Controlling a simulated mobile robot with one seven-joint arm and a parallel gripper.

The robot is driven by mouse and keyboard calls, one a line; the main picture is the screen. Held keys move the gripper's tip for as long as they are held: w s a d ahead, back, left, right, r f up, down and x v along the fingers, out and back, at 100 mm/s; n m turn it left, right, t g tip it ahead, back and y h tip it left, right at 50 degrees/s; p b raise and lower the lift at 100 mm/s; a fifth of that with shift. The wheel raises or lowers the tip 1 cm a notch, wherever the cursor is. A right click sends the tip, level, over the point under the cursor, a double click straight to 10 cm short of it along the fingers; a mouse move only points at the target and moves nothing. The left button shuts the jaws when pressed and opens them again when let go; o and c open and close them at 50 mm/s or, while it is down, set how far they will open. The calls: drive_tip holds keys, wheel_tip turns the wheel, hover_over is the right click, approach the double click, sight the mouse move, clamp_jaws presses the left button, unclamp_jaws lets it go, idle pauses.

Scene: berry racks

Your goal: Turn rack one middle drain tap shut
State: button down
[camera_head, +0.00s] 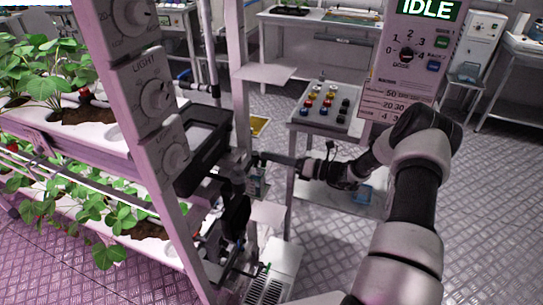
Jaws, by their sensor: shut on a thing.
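My gripper (262,158) is at the end of my arm, reaching left to the side of the strawberry rack (187,148). Its fingers are shut at the pipework by the rack's middle level, where the middle drain tap (256,181) appears to be. The fingers look closed on the tap's handle, but it is small and mostly hidden by them. The tap's exact angle cannot be read. A dark box (203,158) and dark pipe parts sit just left of the gripper.
Control knobs (156,97) line the rack post at left. Strawberry troughs (75,135) lie behind it. A small table (325,119) with coloured knobs stands behind my arm. A panel reading IDLE (409,55) stands at upper right. The metal floor at right is open.

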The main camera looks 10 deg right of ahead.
drive_tip(key=m, duration=0.7)
drive_tip(key=f+m+p, duration=0.1)
drive_tip(key=m, duration=0.2)
drive_tip(key=shift+w+d+f+m, duration=0.1)
drive_tip(key=shift+w+d+m, duration=0.1)
drive_tip(key=shift+w+m, duration=0.1)
drive_tip(key=shift+s+m, duration=0.1)
drive_tip(key=shift+m, duration=0.2)
drive_tip(key=c, duration=1.8)
unclamp_jaws()
drive_tip(key=v, duration=1.7)
drive_tip(key=shift+d, duration=0.2)
drive_tip(key=shift+s, duration=0.1)
